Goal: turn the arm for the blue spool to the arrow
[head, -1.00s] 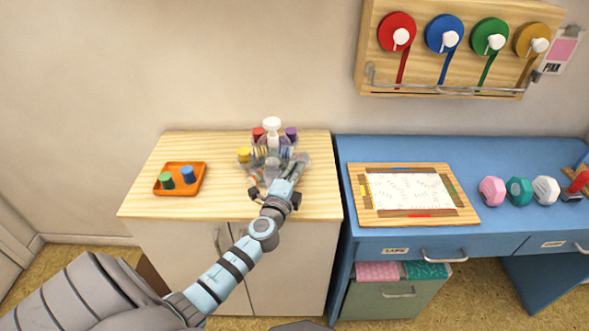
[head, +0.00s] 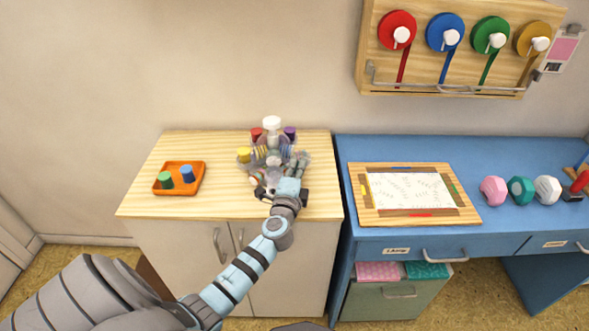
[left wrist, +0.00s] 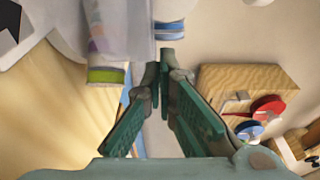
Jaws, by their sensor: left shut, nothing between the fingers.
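A carousel with a white post (head: 272,124) stands at the back right of the wooden cabinet top. Around it are red (head: 257,134), purple (head: 290,133) and yellow-topped (head: 243,155) pieces, with clear parts between. My left gripper (head: 274,178) is at the carousel's front and hides part of it. The left wrist view shows its fingers (left wrist: 166,60) shut and empty, close to a blue-banded spool (left wrist: 169,30) above the tips. A green-banded spool (left wrist: 105,75) is left of them. I cannot make out the arrow. My right gripper is not in view.
An orange tray (head: 158,189) with a green and a blue piece lies left on the cabinet top. A blue desk (head: 330,190) adjoins on the right. A wall rack (head: 375,70) holds red, blue, green and yellow discs.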

